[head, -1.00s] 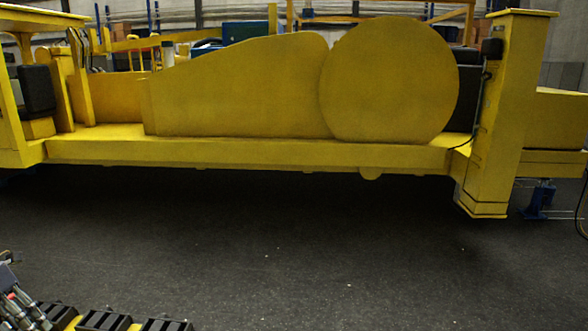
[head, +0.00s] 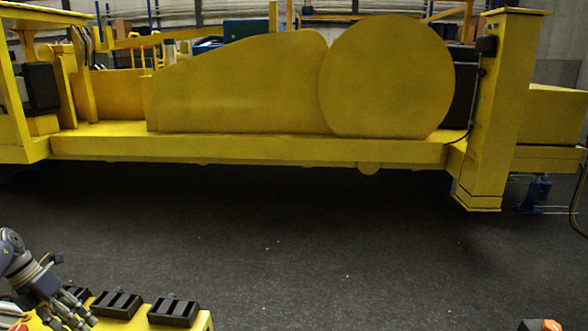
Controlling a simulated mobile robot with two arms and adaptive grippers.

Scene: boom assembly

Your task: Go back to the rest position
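My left gripper (head: 72,311) is at the lower left, over the near edge of a yellow surface with black blocks. Its grey fingers point down and to the right, look extended with gaps between them, and hold nothing that I can see. Its tips are just left of a black slotted block (head: 117,304). A second black slotted block (head: 174,312) sits farther right on the yellow tray (head: 204,322). My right gripper is not in view.
A long yellow boom structure (head: 250,148) spans the view ahead, with a round yellow plate (head: 388,78) and a thick post (head: 490,120) at right. The dark floor (head: 330,240) between is clear. A small orange and dark object (head: 541,325) shows at the bottom right.

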